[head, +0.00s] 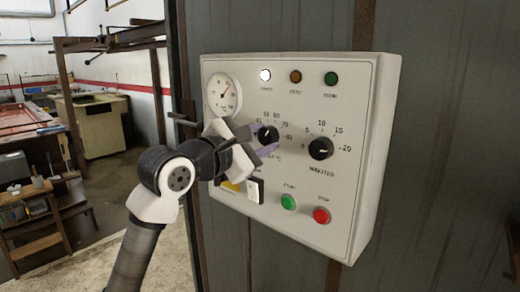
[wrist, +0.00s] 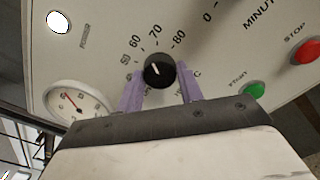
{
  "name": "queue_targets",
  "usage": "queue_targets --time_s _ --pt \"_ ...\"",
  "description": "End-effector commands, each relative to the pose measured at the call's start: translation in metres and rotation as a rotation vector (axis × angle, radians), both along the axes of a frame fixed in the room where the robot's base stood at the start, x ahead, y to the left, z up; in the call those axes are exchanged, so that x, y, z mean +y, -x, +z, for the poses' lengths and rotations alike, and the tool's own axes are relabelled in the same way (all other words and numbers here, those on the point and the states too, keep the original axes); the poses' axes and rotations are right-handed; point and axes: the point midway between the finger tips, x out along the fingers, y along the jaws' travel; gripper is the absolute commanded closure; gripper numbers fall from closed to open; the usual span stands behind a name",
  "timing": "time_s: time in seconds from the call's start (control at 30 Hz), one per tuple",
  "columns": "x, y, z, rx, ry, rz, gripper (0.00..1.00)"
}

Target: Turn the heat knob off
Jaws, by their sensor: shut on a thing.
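The heat knob (head: 267,135) is a black round dial with a white pointer line, on a white control panel (head: 225,70) with a temperature scale around it. In the head view its pointer tilts up to the right. It also shows in the wrist view (wrist: 158,72), between the two purple fingers. My gripper (head: 264,140) reaches in from the left, with one finger above and one below the knob, and is shut on it. In the wrist view my gripper (wrist: 160,90) has a finger at each side of the knob. Part of the scale is hidden behind the fingers.
A second black knob, marked minutes (head: 320,148), sits to the right. A green button (head: 288,202) and a red stop button (head: 321,215) are below. A round gauge (head: 223,95) and a lit white lamp (head: 265,75) are above. A rocker switch (head: 254,190) sits below my gripper.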

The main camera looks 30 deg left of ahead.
Motion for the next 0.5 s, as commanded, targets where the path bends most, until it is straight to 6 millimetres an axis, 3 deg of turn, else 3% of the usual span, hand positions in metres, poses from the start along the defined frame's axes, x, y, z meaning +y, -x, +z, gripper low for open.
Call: queue_targets --time_s 0.5 --pt "-0.0008 0.0002 -0.0034 0.068 0.485 -0.001 0.86"
